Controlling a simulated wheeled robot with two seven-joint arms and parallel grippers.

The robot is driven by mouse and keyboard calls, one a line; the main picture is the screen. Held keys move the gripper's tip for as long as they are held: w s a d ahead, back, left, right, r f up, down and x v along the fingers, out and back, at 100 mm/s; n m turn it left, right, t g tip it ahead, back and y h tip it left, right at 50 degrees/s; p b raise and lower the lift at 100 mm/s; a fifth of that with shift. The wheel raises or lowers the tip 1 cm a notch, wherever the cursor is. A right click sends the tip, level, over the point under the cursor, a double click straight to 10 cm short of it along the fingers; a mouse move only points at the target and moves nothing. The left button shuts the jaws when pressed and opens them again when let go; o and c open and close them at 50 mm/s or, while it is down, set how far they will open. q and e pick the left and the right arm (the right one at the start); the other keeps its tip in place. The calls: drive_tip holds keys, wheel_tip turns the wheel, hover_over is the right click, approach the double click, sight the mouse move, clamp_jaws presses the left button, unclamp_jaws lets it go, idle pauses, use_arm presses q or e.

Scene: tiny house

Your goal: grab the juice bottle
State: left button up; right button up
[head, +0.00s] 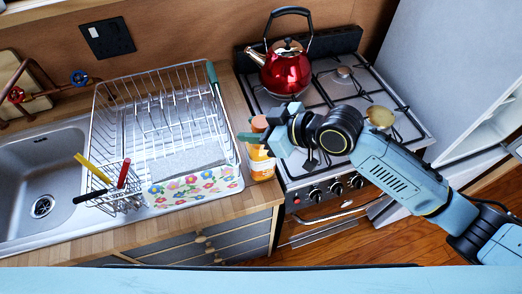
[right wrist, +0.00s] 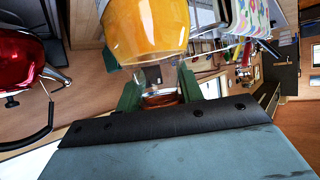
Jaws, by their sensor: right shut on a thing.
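The juice bottle (head: 261,166) has orange juice, a pale label and an orange-brown cap. It is upright at the counter's right end, between the dish rack and the stove. I cannot tell whether its base touches the counter. My right gripper (head: 262,136) reaches in from the right and is shut on the bottle's upper part, near the cap. In the right wrist view the orange bottle (right wrist: 148,28) shows large at the top, with its neck between the green fingers (right wrist: 160,92). My left gripper is not in view.
A wire dish rack (head: 160,128) with a floral item stands left of the bottle. The stove (head: 345,85) is to the right, with a red kettle (head: 285,72). A sink (head: 35,165) and a utensil basket (head: 113,190) are at the left. Bare counter (head: 215,212) lies in front.

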clamp_jaws()
drive_tip(key=shift+r, duration=0.1)
